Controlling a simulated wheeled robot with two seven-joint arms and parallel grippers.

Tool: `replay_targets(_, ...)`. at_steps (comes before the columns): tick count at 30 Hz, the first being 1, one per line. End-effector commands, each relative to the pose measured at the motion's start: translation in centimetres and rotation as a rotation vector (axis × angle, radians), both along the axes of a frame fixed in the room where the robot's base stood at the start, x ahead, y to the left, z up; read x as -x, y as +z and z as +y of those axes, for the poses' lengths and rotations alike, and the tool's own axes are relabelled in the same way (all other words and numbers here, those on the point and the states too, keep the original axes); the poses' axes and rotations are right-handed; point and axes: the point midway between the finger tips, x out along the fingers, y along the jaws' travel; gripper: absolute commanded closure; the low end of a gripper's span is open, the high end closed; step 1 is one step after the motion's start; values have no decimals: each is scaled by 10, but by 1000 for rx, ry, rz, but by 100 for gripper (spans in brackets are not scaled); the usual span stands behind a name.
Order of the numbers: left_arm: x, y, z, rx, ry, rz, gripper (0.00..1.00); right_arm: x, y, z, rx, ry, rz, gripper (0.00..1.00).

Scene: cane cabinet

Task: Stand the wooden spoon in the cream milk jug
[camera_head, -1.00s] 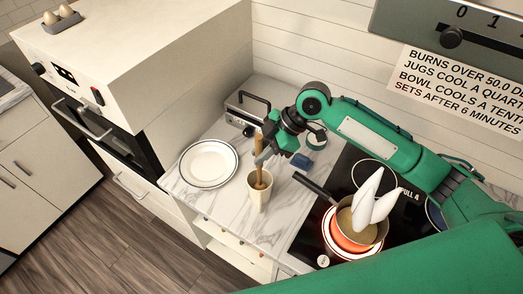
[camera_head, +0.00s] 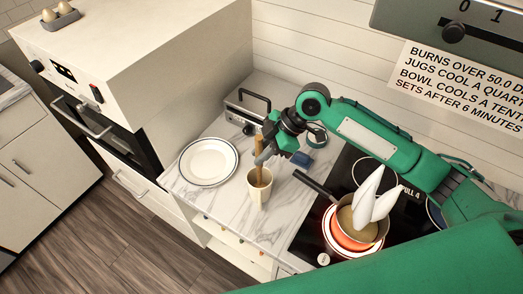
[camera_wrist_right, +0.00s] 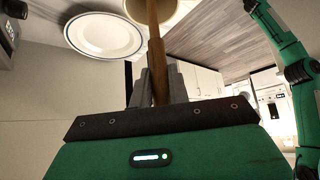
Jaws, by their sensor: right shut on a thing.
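The wooden spoon (camera_head: 259,165) stands nearly upright, its lower end inside the mouth of the cream milk jug (camera_head: 258,194) on the marble counter. My right gripper (camera_head: 264,157) is shut on the spoon's handle above the jug. In the right wrist view the spoon (camera_wrist_right: 156,50) runs between the grey fingers (camera_wrist_right: 159,85) toward the jug (camera_wrist_right: 140,8) at the top edge. The spoon's lower end is hidden in the jug. My left gripper is not in view.
A white plate (camera_head: 208,161) lies left of the jug. A lit burner holds a pot (camera_head: 359,227) with white pointed things in it, its handle (camera_head: 313,184) reaching toward the jug.

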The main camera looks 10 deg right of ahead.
Motion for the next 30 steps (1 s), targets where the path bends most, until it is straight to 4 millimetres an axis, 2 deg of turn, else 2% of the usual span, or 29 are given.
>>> replay_targets(2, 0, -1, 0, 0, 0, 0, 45, 0, -2, 0, 0, 0, 0, 100)
replay_targets(3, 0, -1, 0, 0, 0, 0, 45, 0, -2, 0, 0, 0, 0, 80)
replay_targets(6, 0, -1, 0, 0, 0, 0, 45, 0, -2, 0, 0, 0, 0, 61)
replay_targets(7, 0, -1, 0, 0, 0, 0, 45, 0, -2, 0, 0, 0, 0, 57)
replay_targets(16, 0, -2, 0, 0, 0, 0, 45, 0, -1, -1, 0, 0, 0, 57)
replay_targets(20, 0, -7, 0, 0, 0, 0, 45, 0, 6, -8, 1, -1, -2, 57)
replay_targets(23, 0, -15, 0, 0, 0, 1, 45, -1, 19, -19, 2, -1, -4, 57)
replay_targets(30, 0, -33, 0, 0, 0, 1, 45, -1, 63, -53, 2, -3, -5, 57)
